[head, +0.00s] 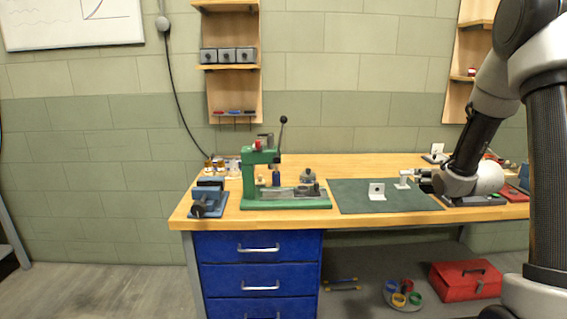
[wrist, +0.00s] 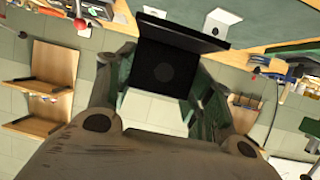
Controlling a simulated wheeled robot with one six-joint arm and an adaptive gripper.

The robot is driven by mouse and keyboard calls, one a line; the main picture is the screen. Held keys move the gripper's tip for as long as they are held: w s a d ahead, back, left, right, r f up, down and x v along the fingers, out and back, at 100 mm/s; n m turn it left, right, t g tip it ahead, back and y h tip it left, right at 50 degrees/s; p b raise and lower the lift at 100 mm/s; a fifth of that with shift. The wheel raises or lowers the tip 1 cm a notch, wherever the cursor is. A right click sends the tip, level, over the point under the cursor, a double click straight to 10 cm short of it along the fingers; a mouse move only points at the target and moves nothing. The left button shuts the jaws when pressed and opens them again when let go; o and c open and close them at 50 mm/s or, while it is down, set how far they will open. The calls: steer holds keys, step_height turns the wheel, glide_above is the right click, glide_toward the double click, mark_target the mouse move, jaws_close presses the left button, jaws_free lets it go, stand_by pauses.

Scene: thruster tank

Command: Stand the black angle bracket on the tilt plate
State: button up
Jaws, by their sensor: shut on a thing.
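In the wrist view the black angle bracket (wrist: 165,70) is between my gripper's (wrist: 160,85) two fingers, which are shut on it. One flat face with a round dark hole faces the camera, and its other flange runs across the top. In the head view my gripper (head: 424,180) is low over the right part of the bench, and the bracket is too small and dark to make out there. I cannot pick out the tilt plate for certain in either view.
A white bracket (head: 377,191) stands on the dark green mat (head: 358,203), with another white piece (head: 403,179) close by my gripper. A green lever press (head: 285,200) and a blue vise (head: 208,199) stand to the left. Small items crowd the bench's right end.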

steer(key=shift+s+d+f+h, duration=0.1)
steer(key=shift+s+d+h, duration=0.1)
steer(key=shift+h, duration=0.1)
steer(key=shift+f+m, duration=0.25)
steer(key=shift+m, duration=0.05)
steer(key=s+a+f, duration=0.1)
steer(key=a+f, duration=0.3)
steer(key=a, duration=0.1)
steer(key=s+a+f, duration=0.1)
steer(key=a+f, duration=0.4)
steer(key=a, duration=0.1)
steer(key=a+f, duration=0.4)
steer(key=a, duration=0.2)
steer(key=shift+s+a+f, duration=0.1)
steer(key=shift+s+f, duration=0.2)
steer(key=shift+s, duration=0.1)
steer(key=shift+n+y, duration=0.5)
steer(key=s, duration=0.1)
steer(key=s+a+r, duration=0.1)
steer(key=s, duration=0.1)
steer(key=s+r, duration=0.1)
steer(key=s, duration=0.1)
steer(key=shift+a+r, duration=0.2)
steer(key=shift+a, duration=0.1)
